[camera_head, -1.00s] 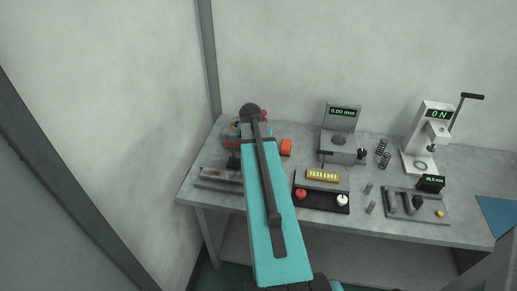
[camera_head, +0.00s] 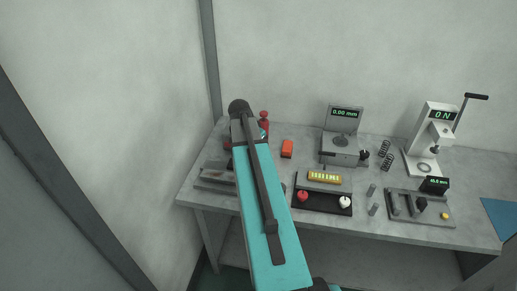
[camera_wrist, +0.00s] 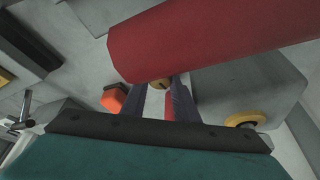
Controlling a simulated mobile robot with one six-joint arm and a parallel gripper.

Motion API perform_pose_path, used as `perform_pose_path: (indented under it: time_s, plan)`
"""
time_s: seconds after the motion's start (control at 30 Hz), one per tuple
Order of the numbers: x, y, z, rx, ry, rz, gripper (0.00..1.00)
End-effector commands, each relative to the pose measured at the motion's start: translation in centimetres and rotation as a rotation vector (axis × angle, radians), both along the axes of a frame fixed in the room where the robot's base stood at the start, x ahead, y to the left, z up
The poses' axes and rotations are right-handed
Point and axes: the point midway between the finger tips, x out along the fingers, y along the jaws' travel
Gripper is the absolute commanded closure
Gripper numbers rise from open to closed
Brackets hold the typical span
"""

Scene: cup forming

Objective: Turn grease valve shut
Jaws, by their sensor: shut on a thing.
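In the wrist view, my gripper (camera_wrist: 160,103) has its two dark fingers closed in on the grease valve, a small part with a brass-coloured round end (camera_wrist: 158,84) and a red strip (camera_wrist: 169,106) beside the right finger. A large red cylinder (camera_wrist: 210,38) crosses just above the fingertips and hides part of what is behind. In the head view, a red upright part (camera_head: 264,121) shows right of my arm's end at the bench's back left. My arm hides the fingers and the valve there.
An orange block (camera_head: 287,148) lies on the grey bench (camera_head: 400,228), right of my arm; it also shows in the wrist view (camera_wrist: 113,98). A yellow wheel (camera_wrist: 246,119) is at the right there. A gauge stand (camera_head: 341,148) and a white press (camera_head: 429,140) stand farther right.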

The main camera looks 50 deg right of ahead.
Motion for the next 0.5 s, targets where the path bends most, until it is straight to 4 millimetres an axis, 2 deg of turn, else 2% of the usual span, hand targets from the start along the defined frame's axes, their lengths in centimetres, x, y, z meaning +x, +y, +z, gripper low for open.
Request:
perform_pose_path:
  time_s: [0.27,0.3,0.4,0.5]
  plan:
    - [0.09,-0.01,0.07,-0.001,-0.002,0.001,0.95]
    - [0.08,-0.01,0.07,-0.001,-0.002,0.001,0.7]
    - [0.09,-0.02,0.06,-0.001,-0.003,0.001,0.54]
    - [0.15,-0.01,0.06,-0.001,-0.004,0.002,0.54]
